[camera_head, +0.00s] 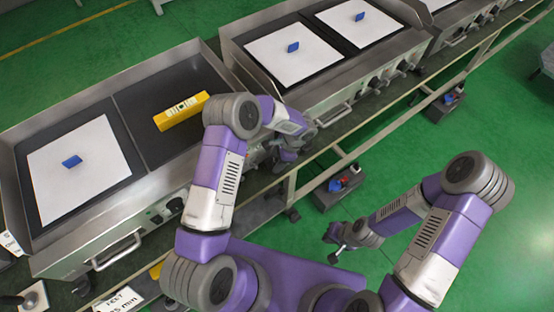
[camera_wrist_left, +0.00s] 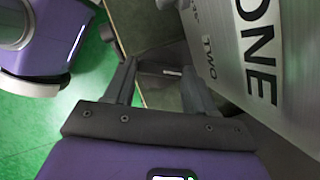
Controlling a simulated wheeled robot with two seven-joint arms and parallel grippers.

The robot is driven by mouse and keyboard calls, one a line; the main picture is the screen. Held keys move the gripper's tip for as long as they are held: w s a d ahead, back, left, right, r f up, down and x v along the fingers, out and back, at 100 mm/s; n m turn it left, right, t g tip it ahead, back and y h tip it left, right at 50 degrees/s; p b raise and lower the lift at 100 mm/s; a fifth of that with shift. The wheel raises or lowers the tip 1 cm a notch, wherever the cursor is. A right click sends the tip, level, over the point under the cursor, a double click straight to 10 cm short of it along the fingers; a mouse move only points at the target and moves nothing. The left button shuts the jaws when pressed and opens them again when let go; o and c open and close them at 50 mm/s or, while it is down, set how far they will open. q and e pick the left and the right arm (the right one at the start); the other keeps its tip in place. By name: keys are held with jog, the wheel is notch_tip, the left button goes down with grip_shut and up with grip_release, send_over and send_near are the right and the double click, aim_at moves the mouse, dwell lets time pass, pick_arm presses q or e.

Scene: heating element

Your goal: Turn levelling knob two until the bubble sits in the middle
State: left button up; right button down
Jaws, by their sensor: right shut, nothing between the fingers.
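A yellow spirit level (camera_head: 178,113) lies on the dark griddle plate in the head view. Its bubble is too small to read. My left gripper (camera_head: 285,158) is low at the griddle's front right corner, partly hidden by my own arm. In the left wrist view my left gripper (camera_wrist_left: 156,68) has its two fingers apart, with nothing clearly held between them. A steel panel (camera_wrist_left: 232,55) beside the fingers carries the words ONE and TWO. I cannot make out levelling knob two. My right gripper (camera_head: 335,256) is shut and empty over the green floor.
The griddle (camera_head: 150,190) holds a white sheet (camera_head: 75,165) with a blue block (camera_head: 72,161). A second griddle (camera_head: 340,90) stands close on the right. A bench rail (camera_head: 400,110) runs along the front. The green floor (camera_head: 500,130) at the right is mostly open.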

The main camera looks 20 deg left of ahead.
pick_arm(q)
jog(key=shift+c, duration=1.2)
jog(key=shift+m+t, duration=0.3)
jog(key=shift+m, duration=0.5)
jog(key=o, duration=0.8)
jog(key=shift+c, duration=0.2)
jog(key=p+v, duration=0.1)
jog(key=v, duration=0.6)
jog(key=shift+d+r+p, duration=0.2)
jog(key=shift+r+p, duration=0.1)
